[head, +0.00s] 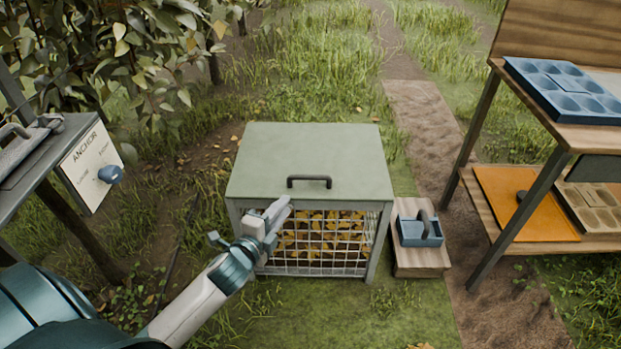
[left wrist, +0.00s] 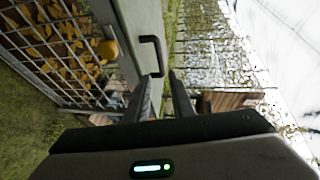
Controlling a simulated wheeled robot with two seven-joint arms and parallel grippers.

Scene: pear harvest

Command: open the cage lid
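The cage (head: 375,250) stands on the grass in the middle of the head view, with grey posts and a white mesh front. Its pale green lid (head: 310,150) lies flat and closed on top. The dark lid handle (head: 309,181) is near the lid's front edge and also shows in the left wrist view (left wrist: 154,45), ahead of the fingers. My left gripper (head: 284,206) is just in front of the cage, left of and below the handle. In the left wrist view its two fingers (left wrist: 162,84) are apart with nothing between them. My right gripper is not in view.
A blue tray (head: 419,231) sits on a low wooden block (head: 420,262) to the right. A shelf (head: 590,135) stands further right, an ANCHOR panel (head: 90,170) left.

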